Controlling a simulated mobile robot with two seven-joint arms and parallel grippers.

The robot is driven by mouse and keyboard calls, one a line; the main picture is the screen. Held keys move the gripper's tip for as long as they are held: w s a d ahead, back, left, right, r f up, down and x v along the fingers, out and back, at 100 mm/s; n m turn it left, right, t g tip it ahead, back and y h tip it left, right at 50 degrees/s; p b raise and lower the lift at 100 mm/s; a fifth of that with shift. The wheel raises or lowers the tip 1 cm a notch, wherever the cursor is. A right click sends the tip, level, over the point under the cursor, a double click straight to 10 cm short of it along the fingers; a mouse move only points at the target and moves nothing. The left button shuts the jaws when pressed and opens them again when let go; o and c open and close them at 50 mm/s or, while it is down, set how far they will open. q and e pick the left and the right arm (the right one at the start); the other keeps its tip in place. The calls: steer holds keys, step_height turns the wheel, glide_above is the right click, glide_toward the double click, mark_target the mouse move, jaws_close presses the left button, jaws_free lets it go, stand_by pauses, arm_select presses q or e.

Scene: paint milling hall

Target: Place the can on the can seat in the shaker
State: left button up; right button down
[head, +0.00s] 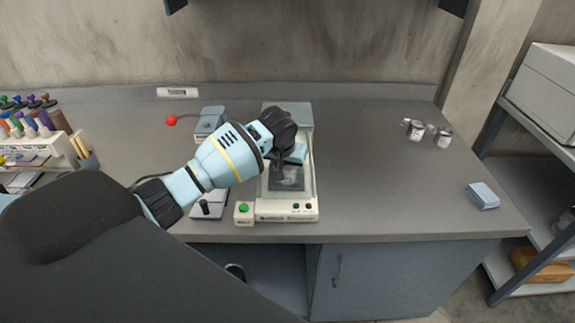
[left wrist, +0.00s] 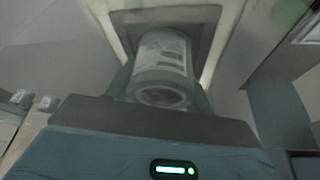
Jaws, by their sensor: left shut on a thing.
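The shaker (head: 270,210) is a cream-framed machine with a dark recessed bay, in the middle of the bench. My left gripper (head: 288,170) reaches down over its bay and hides much of the inside. In the left wrist view a whitish can (left wrist: 163,58) with grey print is between the fingers of my left gripper (left wrist: 162,88), which is shut on it. Beyond the can, the shaker's pale frame (left wrist: 212,45) surrounds the dark bay. The can seat is hidden, and I cannot tell whether the can touches it. My right gripper is not in view.
Two small cans (head: 415,130) (head: 443,138) stand at the back right of the bench. A blue-grey block (head: 483,195) lies near the right end. A lever device with a red knob (head: 171,120) stands behind my left arm. The bench right of the shaker is largely clear.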

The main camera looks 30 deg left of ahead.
arm_select(q)
steer(key=o, duration=1.1)
steer(key=shift+f, duration=0.15)
steer(key=shift+c, duration=0.2)
steer(key=v, duration=1.2)
steer(key=shift+r, duration=0.2)
